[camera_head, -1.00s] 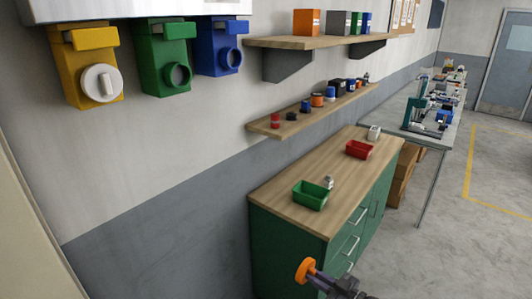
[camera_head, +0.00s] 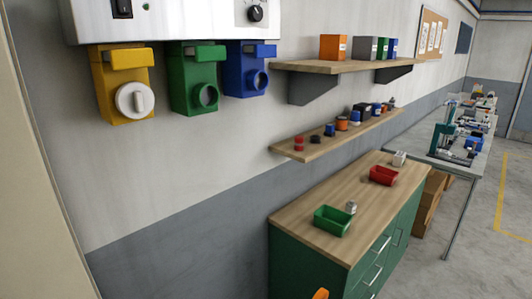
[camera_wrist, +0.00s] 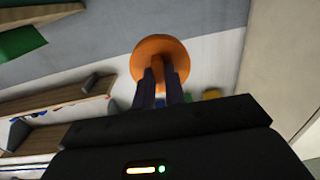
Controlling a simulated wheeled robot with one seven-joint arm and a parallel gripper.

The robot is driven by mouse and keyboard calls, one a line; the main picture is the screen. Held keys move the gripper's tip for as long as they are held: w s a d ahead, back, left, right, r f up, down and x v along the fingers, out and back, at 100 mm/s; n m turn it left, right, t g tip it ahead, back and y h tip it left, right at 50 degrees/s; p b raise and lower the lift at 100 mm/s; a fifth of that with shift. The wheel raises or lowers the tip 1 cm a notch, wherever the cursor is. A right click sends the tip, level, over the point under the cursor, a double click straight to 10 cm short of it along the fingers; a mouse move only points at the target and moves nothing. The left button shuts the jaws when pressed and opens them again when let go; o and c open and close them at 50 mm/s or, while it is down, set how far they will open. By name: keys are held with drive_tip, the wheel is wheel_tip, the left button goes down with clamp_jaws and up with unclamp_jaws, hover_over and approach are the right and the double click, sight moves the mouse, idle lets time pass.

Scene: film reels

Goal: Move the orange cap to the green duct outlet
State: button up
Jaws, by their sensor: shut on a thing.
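The orange cap (camera_wrist: 160,46) is a round disc held between the two dark fingers of my gripper (camera_wrist: 161,76) in the wrist view. In the head view only a sliver of the cap (camera_head: 321,294) shows at the bottom edge, and my gripper is out of that frame. The green duct outlet (camera_head: 188,65) hangs on the wall below a white panel, between a yellow and a blue outlet. Its round opening (camera_head: 207,96) looks dark and uncapped. The cap is well below the outlet and apart from it.
The yellow outlet (camera_head: 103,75) carries a white knobbed cap (camera_head: 135,100). The blue outlet (camera_head: 240,82) has an open ring. A low wall shelf (camera_head: 290,154) with several caps and a green cabinet (camera_head: 305,262) with trays stand at the right. The wall below the outlets is clear.

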drive_tip(key=shift+n+g+y, duration=0.6)
drive_tip(key=shift+g, duration=0.1)
drive_tip(key=s+a+f, duration=0.2)
drive_tip(key=f, duration=0.1)
drive_tip(key=shift+a, duration=0.3)
